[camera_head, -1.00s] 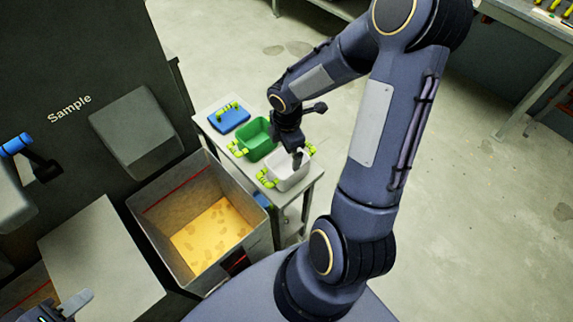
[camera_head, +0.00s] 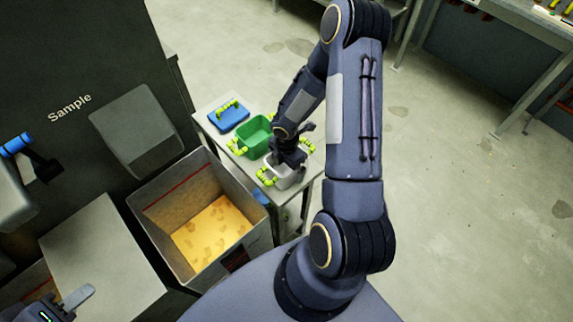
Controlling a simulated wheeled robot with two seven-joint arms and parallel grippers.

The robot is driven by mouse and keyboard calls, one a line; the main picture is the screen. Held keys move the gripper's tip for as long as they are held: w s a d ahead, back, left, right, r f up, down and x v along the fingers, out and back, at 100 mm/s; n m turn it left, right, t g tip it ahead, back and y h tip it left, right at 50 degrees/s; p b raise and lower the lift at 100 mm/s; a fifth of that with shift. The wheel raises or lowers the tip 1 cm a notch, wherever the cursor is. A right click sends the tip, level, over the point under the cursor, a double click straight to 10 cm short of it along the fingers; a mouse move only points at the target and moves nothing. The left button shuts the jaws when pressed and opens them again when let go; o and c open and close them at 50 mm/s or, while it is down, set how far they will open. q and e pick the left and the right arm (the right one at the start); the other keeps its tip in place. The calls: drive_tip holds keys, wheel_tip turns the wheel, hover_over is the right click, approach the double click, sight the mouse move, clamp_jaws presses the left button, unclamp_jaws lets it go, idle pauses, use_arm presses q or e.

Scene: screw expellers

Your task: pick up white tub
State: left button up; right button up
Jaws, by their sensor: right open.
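The white tub (camera_head: 281,180) stands on the small grey table, at its near end, with yellow-green handles on its left and right sides. My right gripper (camera_head: 292,164) is right over the tub and hides much of its top and far part. Its fingers point down and are hard to make out; I cannot tell whether they touch the tub. It is open. My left gripper (camera_head: 62,303) shows only partly at the bottom left corner, far from the tub, and its jaw state is unclear.
A green tub (camera_head: 256,134) with similar handles stands just behind the white one. A blue lid-like piece (camera_head: 229,119) lies at the table's far end. A large grey bin (camera_head: 160,245) with yellow material stands left of the table (camera_head: 313,172). Open floor lies to the right.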

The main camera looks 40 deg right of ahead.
drive_tip(key=c, duration=0.9)
drive_tip(key=shift+r, duration=0.1)
